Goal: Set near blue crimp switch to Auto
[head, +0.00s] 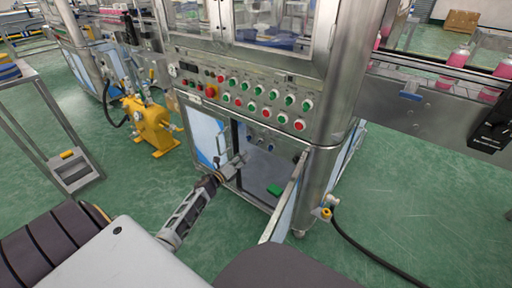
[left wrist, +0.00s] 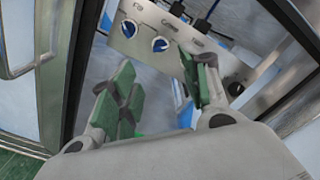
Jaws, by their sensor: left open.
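The crimp switches are blue knobs with white marks on a pale panel inside the open lower cabinet. In the left wrist view, one blue switch (left wrist: 129,28) is at the upper left and another blue switch (left wrist: 160,44) is lower and to its right. I cannot read the labels or tell which switch is the near one. In the head view the panel (head: 262,136) is small. My left gripper (head: 240,160) reaches into the cabinet opening. Its green-padded fingers (left wrist: 165,88) are spread and empty, below the switches and apart from them. My right gripper is out of view.
The cabinet's open door (head: 285,203) swings out to the right of my left arm. A green block (head: 274,189) lies on the cabinet floor. Above the opening is a button panel (head: 245,93). A yellow pump (head: 150,124) stands to the left.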

